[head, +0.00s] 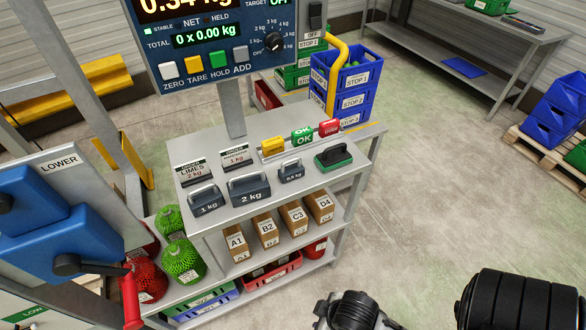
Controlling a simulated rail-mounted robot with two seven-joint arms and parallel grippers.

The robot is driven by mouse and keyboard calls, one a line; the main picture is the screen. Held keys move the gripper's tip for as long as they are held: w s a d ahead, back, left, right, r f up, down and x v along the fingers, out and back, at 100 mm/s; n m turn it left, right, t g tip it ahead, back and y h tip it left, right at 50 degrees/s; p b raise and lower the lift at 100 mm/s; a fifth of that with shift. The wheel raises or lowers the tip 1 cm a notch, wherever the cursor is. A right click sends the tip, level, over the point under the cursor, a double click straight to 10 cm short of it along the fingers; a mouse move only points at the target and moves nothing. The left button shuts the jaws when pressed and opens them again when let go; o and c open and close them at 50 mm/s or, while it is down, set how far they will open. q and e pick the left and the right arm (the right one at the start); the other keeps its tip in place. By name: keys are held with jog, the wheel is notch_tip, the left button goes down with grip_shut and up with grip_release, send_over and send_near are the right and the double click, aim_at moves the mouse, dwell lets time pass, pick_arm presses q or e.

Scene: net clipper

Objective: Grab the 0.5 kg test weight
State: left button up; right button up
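The 0.5 kg test weight (291,172), a small dark block with a grey handle on top, stands on the upper grey shelf of the stand (330,196). The larger 2 kg weight (249,187) stands to its left, and the 1 kg weight (207,200) is farther left. A green and black handled block (333,157) is just to its right. Nothing touches the 0.5 kg weight, and its handle is clear.
Yellow, green and red blocks (302,136) stand behind the weights. The scale display (220,40) rises on a post behind the shelf. Labelled boxes (267,231) fill the shelf below. A blue panel with a red-handled lever (131,300) stands at left. Floor at right is open.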

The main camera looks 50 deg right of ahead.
pick_arm(q)
jog(key=shift+o, duration=0.2)
jog(key=o, duration=1)
jog(key=shift+d, duration=0.15)
